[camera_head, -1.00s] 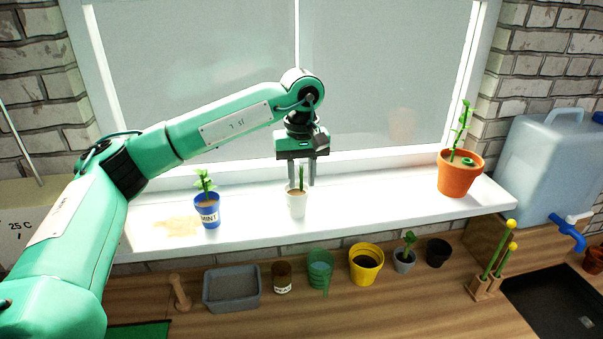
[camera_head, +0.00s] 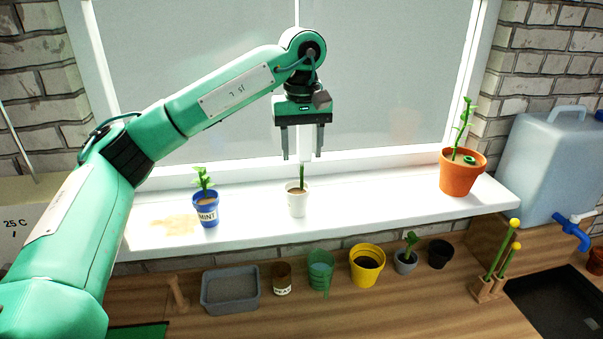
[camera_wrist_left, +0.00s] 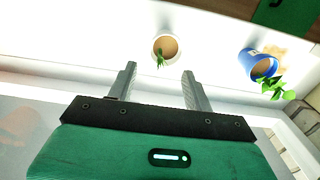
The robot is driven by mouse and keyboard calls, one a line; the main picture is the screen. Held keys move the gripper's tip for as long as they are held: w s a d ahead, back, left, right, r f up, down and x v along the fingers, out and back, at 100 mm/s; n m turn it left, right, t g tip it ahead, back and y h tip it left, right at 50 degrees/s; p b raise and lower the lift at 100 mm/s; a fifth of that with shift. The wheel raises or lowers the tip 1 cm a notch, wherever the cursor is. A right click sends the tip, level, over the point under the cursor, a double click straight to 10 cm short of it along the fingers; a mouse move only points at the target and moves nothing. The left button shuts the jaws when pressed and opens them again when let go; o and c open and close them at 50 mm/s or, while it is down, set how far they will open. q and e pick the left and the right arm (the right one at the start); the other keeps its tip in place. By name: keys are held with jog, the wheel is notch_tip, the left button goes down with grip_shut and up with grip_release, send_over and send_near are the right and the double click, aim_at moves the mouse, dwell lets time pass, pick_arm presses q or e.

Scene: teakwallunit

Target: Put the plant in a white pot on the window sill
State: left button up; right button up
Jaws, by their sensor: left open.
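The white pot (camera_head: 297,204) with brown soil and a thin green plant (camera_head: 302,178) stands upright on the white window sill (camera_head: 350,203). My left gripper (camera_head: 302,157) is open and empty above the plant, its fingers pointing down and apart from the pot. In the left wrist view the white pot (camera_wrist_left: 165,46) lies beyond the gap between the open fingers (camera_wrist_left: 160,82), with nothing between them. My right gripper is not in view.
A blue mint pot (camera_head: 206,212) stands left on the sill, beside a brown stain. A terracotta pot (camera_head: 461,174) stands right. Below are a grey tray (camera_head: 230,305), a yellow pot (camera_head: 367,279) and other small pots. A water canister (camera_head: 550,165) stands far right.

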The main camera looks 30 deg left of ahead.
pick_arm(q)
jog(key=shift+r, duration=2.8)
jog(key=shift+f, duration=0.1)
